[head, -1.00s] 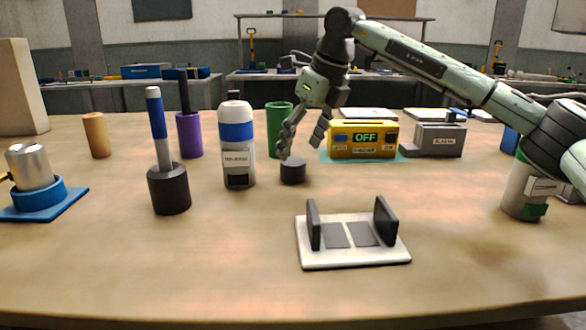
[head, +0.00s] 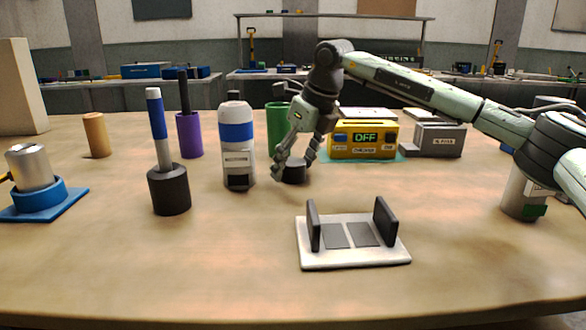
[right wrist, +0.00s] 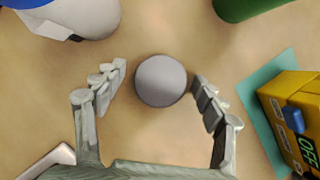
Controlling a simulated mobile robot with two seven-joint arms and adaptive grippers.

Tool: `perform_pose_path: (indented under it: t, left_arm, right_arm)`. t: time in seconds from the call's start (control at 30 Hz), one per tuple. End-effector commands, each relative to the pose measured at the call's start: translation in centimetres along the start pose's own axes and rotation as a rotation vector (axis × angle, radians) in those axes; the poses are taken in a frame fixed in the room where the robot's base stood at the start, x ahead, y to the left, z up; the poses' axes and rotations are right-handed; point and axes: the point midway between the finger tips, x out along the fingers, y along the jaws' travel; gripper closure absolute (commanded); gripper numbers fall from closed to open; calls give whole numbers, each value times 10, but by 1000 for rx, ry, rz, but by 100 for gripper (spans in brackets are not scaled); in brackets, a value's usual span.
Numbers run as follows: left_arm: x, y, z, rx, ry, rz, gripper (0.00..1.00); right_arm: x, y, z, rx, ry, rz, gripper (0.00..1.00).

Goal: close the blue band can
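The blue band can (head: 237,134) stands upright on the table, white with a blue band, a label and a dark patch low on its front. Its white top corner also shows in the right wrist view (right wrist: 85,18). A small dark round cap (head: 294,173) sits on the table to the right of the can; from above it is a grey disc (right wrist: 161,80). My right gripper (head: 293,170) is open and pointing down, with one finger on each side of the cap. Gaps show between cap and fingers in the right wrist view. My left gripper is not in view.
A green cylinder (head: 277,125) stands behind the cap. A yellow box reading OFF (head: 362,140) on a teal mat is to the right. A white holder with dark uprights (head: 352,255) lies in front. A dark base with a blue-banded rod (head: 169,190) stands left.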

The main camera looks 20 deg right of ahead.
Motion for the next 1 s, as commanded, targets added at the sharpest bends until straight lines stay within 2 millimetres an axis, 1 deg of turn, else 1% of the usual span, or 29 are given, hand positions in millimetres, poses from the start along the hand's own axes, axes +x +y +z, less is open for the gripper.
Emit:
perform_pose_path:
  t: [0.03,0.2,0.23,0.27,0.5,0.6,0.67,0.77,0.83,0.87,0.9,1.0]
  left_arm:
    - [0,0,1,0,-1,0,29]
    - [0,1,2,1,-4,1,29]
    - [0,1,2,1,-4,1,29]
    - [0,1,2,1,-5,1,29]
    - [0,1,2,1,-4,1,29]
    - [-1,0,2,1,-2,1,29]
    - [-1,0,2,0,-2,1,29]
    - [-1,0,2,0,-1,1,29]
    - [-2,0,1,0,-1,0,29]
    - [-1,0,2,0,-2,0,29]
    - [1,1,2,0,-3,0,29]
    - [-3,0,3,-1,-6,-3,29]
  right_arm:
    - [0,0,0,0,0,0,39]
    - [0,0,0,0,0,0,60]
    - [0,0,0,0,0,0,64]
    - [0,0,0,0,0,0,65]
    - [0,0,0,0,0,0,66]
    - [-4,0,2,0,-1,0,66]
    - [-8,0,4,-1,-2,0,66]
    - [-23,1,11,-1,-4,0,66]
    - [-37,0,17,-1,-5,0,66]
    - [-43,3,18,-3,-4,0,66]
    - [-47,13,15,-7,-3,0,66]
    - [-63,35,12,-7,-3,0,66]
